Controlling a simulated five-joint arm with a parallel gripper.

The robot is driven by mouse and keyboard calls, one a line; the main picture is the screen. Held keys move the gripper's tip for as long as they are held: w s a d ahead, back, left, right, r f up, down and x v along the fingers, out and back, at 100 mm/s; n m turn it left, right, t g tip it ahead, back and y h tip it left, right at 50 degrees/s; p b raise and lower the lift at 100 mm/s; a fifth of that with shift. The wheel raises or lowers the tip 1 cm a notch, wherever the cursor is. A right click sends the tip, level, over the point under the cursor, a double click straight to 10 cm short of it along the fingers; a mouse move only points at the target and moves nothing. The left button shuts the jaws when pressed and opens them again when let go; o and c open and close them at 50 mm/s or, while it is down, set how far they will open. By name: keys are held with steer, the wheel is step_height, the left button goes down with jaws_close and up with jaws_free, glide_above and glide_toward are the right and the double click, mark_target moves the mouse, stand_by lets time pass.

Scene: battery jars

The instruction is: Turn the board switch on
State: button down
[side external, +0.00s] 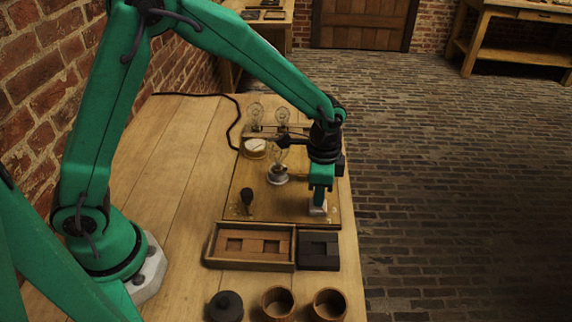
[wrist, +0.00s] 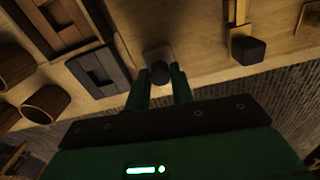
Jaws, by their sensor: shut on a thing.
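The wooden board (side external: 290,200) lies on the bench with its fittings. My gripper (side external: 319,200) points down at its front right corner, over a small pale block (side external: 318,209). In the wrist view the fingers of my gripper (wrist: 163,84) are closed around a dark round knob (wrist: 160,75) standing at that block (wrist: 157,51). A dark-handled upright lever (side external: 247,197) stands at the board's front left, apart from my gripper. A clear bulb (side external: 278,160) sits in a metal holder mid-board and looks unlit. I cannot tell from these views which fitting is the switch.
A wooden tray (side external: 216,259) and a dark tray (side external: 319,265) lie in front of the board. A dark lidded jar (side external: 226,306) and two brown cups (side external: 278,304) stand nearer.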

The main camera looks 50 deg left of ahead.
steer(key=c, duration=1.2)
jaws_free()
steer(key=shift+r, duration=0.15)
step_height(320, 180, up, 7)
steer(key=shift+r, duration=0.3)
steer(key=shift+s+a+r, duration=0.15)
steer(key=shift+a+r, duration=0.1)
steer(key=shift+r, duration=0.15)
steer(key=s+a+r+n+t, duration=0.2)
steer(key=s+a+r+n, duration=0.2)
steer(key=s+a+r, duration=0.35)
steer(key=s+a+r+n+t, duration=0.3)
steer(key=s+a+n, duration=0.3)
steer(key=s, duration=0.5)
steer(key=shift+a+t, duration=0.3)
steer(key=shift+a, duration=0.3)
